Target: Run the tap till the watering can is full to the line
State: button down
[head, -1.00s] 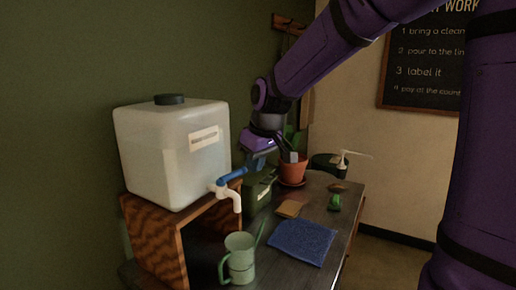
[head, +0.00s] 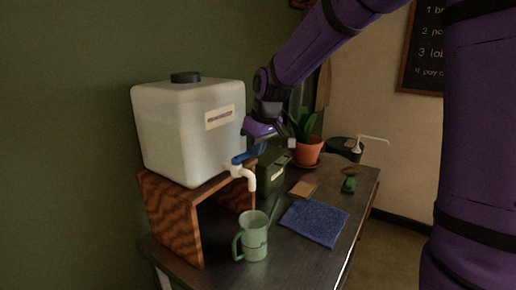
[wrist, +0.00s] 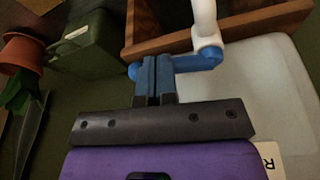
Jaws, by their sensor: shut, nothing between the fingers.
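The green watering can (head: 255,240) stands upright on the dark counter, below the white tap's spout (head: 250,181). Its inside, water level and fill line cannot be made out. The tap's blue lever (head: 239,159) points to the right, towards my gripper. No stream of water is visible. My gripper (head: 259,149) is at the lever's free end. In the wrist view my gripper (wrist: 154,72) has its blue fingers shut together, with the lever (wrist: 203,59) passing at the fingertips; contact cannot be told. The translucent tank (head: 185,130) feeds the tap.
The tank sits on a wooden stand (head: 172,220). A dark green box (head: 270,177) and a potted plant (head: 308,153) stand behind the tap. A blue cloth (head: 315,222), a tan sponge-like piece (head: 302,189) and a small green object (head: 349,185) lie to the right.

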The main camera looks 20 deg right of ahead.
jog(key=shift+w+a+f+n, duration=0.1)
jog(key=shift+w+a+n, duration=0.15)
jog(key=shift+w+n, duration=0.4)
jog(key=shift+w, duration=0.15)
